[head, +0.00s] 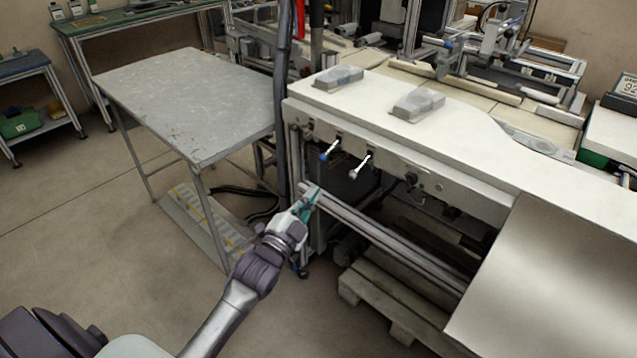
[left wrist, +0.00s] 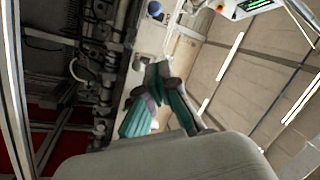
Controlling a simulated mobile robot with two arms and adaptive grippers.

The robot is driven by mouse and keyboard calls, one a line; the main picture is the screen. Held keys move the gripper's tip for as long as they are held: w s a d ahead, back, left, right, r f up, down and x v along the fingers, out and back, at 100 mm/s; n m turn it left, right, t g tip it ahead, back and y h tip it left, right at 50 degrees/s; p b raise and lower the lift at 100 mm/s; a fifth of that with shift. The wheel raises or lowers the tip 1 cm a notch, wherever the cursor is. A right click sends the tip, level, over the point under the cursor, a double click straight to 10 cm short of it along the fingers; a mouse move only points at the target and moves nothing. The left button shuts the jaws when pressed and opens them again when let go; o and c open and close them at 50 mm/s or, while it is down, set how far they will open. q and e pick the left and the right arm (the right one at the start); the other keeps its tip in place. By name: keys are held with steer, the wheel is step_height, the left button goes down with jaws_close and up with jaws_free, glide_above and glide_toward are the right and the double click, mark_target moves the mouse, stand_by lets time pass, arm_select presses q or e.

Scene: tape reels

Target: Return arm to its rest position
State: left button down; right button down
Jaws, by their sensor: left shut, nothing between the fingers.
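My left gripper (head: 309,203) is at the end of my left arm, which comes in from the lower left in the head view. It is in front of the white machine bench (head: 455,155), near the grey rail along its lower front. I cannot tell whether it touches the rail. Its teal fingers also show in the left wrist view (left wrist: 160,75), with their tips together and nothing between them. My right gripper is in neither view.
A grey metal table (head: 190,95) stands at the left. Two levers (head: 360,167) stick out of the bench front above my gripper. A wooden pallet (head: 385,312) lies under the bench. The floor (head: 90,230) at the left is clear.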

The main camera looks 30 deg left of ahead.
arm_select(q)
steer(key=shift+s+a+f, duration=0.15)
steer(key=shift+f, duration=0.1)
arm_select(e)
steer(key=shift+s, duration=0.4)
